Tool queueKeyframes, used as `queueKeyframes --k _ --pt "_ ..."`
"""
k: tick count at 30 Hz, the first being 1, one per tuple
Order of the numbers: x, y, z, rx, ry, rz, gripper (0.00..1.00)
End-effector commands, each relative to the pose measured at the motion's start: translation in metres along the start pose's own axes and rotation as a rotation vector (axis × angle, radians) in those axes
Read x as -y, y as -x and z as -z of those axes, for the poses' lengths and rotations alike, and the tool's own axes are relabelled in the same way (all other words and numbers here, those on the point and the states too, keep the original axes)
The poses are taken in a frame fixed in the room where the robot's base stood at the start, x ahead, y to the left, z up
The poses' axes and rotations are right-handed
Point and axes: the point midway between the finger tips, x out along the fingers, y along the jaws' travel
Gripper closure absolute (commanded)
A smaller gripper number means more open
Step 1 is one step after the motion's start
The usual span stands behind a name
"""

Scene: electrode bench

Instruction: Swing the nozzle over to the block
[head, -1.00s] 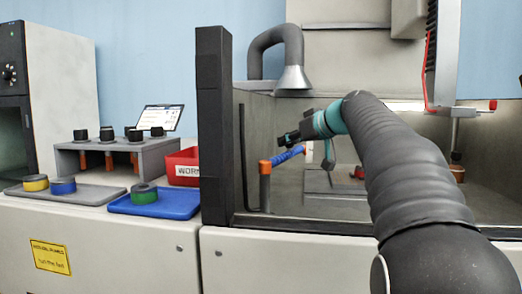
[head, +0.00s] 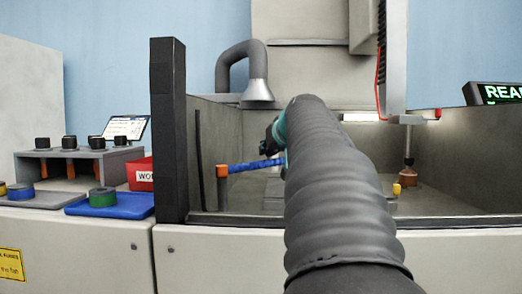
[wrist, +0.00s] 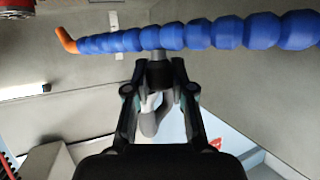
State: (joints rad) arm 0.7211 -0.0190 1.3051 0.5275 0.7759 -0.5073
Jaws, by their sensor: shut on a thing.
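My gripper (wrist: 160,74) is shut on a dark stub just under the hose. In the head view my gripper (head: 272,140) shows only partly behind my arm, which also hides the far end of the hose. A low grey piece (head: 275,188) shows beside my arm; I cannot tell whether it is the block.
A dark upright post (head: 168,130) and the tank's front rim (head: 250,221) bound the near side. A vertical spindle with a copper-coloured end (head: 408,180) hangs at the right, near a small yellow piece (head: 397,189). A blue tray (head: 130,205) lies outside, left.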

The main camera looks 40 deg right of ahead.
Motion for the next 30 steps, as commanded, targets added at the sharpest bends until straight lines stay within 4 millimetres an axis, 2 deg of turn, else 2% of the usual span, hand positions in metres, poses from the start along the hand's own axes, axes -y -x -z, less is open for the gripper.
queueKeyframes --k 7,8,10,11,19,23,30 --pt "-0.001 0.0 -0.002 0.006 0.001 -0.002 1.0" --pt "-0.001 0.0 -0.002 0.006 0.001 -0.002 0.72" --pt "-0.001 0.0 -0.002 0.005 0.001 -0.001 0.54" --pt "0.0 0.0 -0.002 0.005 0.002 -0.001 0.51" --pt "0.002 0.0 -0.001 0.003 0.003 0.004 0.51" --pt "0.002 0.006 -0.001 0.002 0.003 0.003 0.51" --pt "0.001 0.047 0.0 0.0 0.002 0.001 0.51"
